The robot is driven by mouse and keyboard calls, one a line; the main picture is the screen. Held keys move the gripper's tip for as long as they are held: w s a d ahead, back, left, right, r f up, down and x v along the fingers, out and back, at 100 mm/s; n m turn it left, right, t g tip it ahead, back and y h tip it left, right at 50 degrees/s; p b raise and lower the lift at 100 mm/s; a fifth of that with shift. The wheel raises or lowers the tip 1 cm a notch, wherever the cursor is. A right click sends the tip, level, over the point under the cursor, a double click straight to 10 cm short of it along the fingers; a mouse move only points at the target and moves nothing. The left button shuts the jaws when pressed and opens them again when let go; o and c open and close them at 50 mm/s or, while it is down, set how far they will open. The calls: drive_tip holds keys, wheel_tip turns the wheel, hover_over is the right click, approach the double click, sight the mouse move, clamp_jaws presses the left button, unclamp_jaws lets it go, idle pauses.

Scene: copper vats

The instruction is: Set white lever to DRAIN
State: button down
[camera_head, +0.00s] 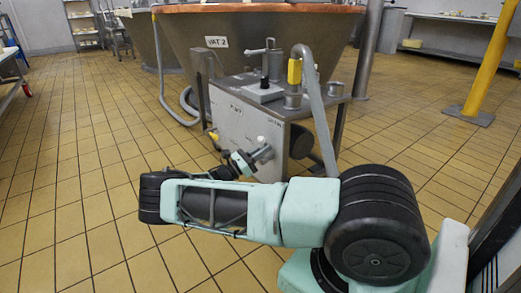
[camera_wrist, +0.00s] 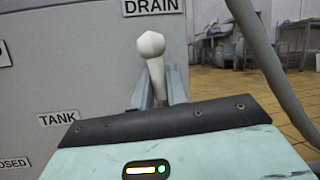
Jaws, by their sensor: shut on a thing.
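The white lever (camera_wrist: 151,46) has a rounded knob and stands upright in the wrist view, its knob just below the DRAIN label (camera_wrist: 152,6). My gripper (camera_wrist: 158,88) has its grey fingers on both sides of the lever's stem, shut on it. The lever's lower part is hidden behind my gripper's body. In the head view the lever's knob (camera_head: 261,139) shows small at the front of the grey cabinet (camera_head: 228,118), with my gripper (camera_head: 262,153) at it.
A TANK label (camera_wrist: 58,118) and a partly cut CLOSED label (camera_wrist: 14,163) are on the panel. A grey hose (camera_wrist: 268,60) runs at the right. A copper vat (camera_head: 235,45) stands behind the cabinet. A yellow post (camera_head: 487,65) is at the right.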

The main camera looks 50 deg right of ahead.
drive_tip(key=shift+s+a+m+g+y, duration=0.2)
drive_tip(key=shift+m+g+y, duration=0.25)
drive_tip(key=shift+m, duration=0.35)
drive_tip(key=c, duration=1.4)
unclamp_jaws()
drive_tip(key=p+v, duration=0.2)
drive_tip(key=v, duration=1.5)
drive_tip(key=shift+a+f, duration=0.1)
